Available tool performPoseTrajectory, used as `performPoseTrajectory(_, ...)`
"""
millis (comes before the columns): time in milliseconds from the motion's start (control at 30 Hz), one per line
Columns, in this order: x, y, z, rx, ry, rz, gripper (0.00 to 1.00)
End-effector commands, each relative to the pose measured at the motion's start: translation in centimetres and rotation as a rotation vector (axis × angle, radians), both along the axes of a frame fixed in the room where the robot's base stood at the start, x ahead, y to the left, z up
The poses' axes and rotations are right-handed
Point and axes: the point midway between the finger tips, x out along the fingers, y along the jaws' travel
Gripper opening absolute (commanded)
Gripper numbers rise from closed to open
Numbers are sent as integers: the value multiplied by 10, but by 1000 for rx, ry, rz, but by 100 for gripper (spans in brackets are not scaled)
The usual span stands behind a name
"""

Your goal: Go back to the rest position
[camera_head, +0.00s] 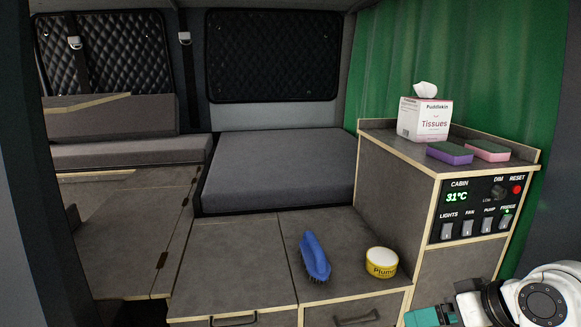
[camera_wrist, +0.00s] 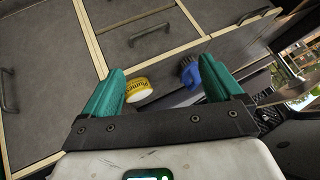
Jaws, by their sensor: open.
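My gripper (camera_wrist: 167,92) is open in the wrist view, its two teal fingers apart with nothing held between them. Beyond the fingers, apart from them, a yellow and white tin (camera_wrist: 138,90) and a blue brush (camera_wrist: 187,72) show. In the head view only a teal piece of my gripper (camera_head: 431,316) shows at the bottom right, beside my white arm. There the blue brush (camera_head: 315,257) and the yellow tin (camera_head: 381,262) sit on the grey counter, left of and above my gripper.
A raised cabinet at the right carries a tissue box (camera_head: 424,118), a purple sponge (camera_head: 449,153) and a pink sponge (camera_head: 487,150). Its front has a control panel (camera_head: 474,208) reading 31°C. Drawers with handles (camera_head: 357,318) lie below the counter (camera_head: 230,262). The counter's left part is clear.

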Motion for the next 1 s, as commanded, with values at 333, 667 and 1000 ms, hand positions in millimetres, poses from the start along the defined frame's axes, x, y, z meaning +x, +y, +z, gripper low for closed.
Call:
performPoseTrajectory(333,-106,48,-153,-33,212,-147,93)
performPoseTrajectory(667,-259,28,-244,-275,442,-247,93)
performPoseTrajectory(1000,-311,7,-256,-396,506,-265,93)
